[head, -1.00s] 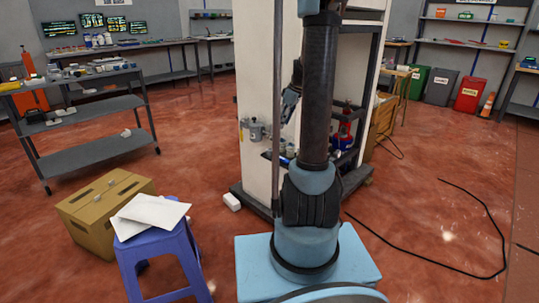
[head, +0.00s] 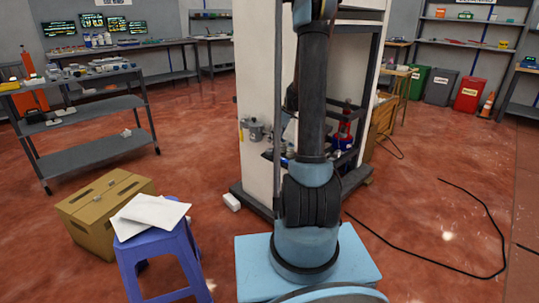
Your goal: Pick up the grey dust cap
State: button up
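I cannot make out the grey dust cap for certain. A grey fitting (head: 255,130) sticks out from the white panel (head: 257,80) left of my arm, and it is too small to tell whether a cap is on it. Several small parts lie on a low shelf (head: 268,155) behind my arm, partly hidden by it. My arm stands upright in front of the white panel. My gripper is hidden behind the arm; only a dark piece shows at the arm's left edge, and I cannot tell what it is.
A blue stool (head: 160,250) with white sheets (head: 150,212) and a cardboard box (head: 100,215) stand at left. A grey shelf cart (head: 85,110) stands further back. A black cable (head: 420,258) lies on the red floor at right. A red bottle-like object (head: 345,125) stands behind the arm.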

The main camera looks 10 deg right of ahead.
aim_at(270, 149)
jog(key=shift+x, duration=3.65)
jog(key=c, duration=0.6)
jog(key=shift+o, duration=0.2)
